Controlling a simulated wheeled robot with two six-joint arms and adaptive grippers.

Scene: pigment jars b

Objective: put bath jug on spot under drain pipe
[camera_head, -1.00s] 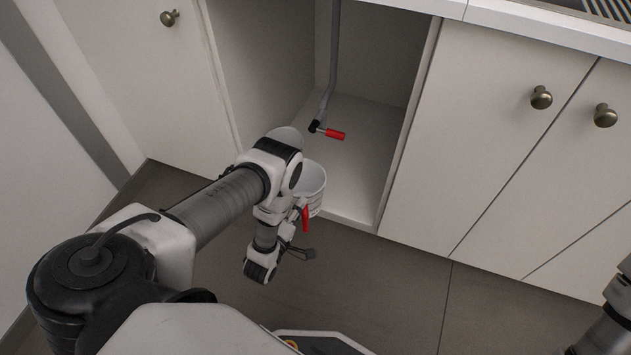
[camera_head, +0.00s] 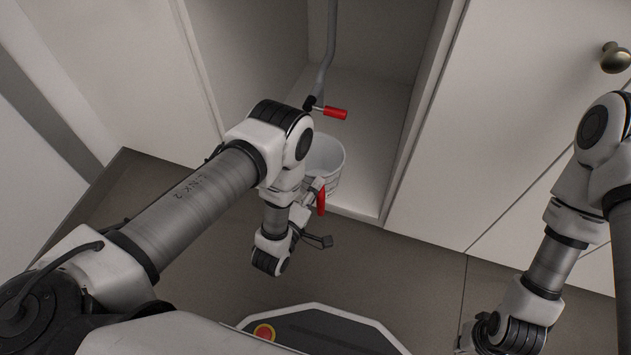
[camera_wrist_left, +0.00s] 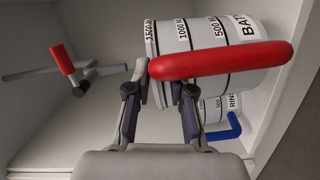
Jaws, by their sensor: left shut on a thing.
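The bath jug (camera_head: 328,155) is a white jug with a red handle (camera_head: 321,198). It is near the front edge of the open cabinet; I cannot tell whether it touches the cabinet floor. In the left wrist view, the bath jug (camera_wrist_left: 210,35) shows black measuring lines and "BAT" lettering. My left gripper (camera_wrist_left: 160,85) is shut on its red handle; in the head view the arm partly hides the grip. The grey drain pipe (camera_head: 331,45) comes down inside the cabinet behind the jug, with a red valve handle (camera_head: 335,112) at its lower end. No marked spot is visible.
A second jug with a blue handle (camera_wrist_left: 222,130) and "RIN" lettering is beyond the bath jug in the left wrist view. Cabinet side walls (camera_head: 425,95) stand left and right of the opening. The cabinet floor (camera_head: 375,130) is clear right of the pipe.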

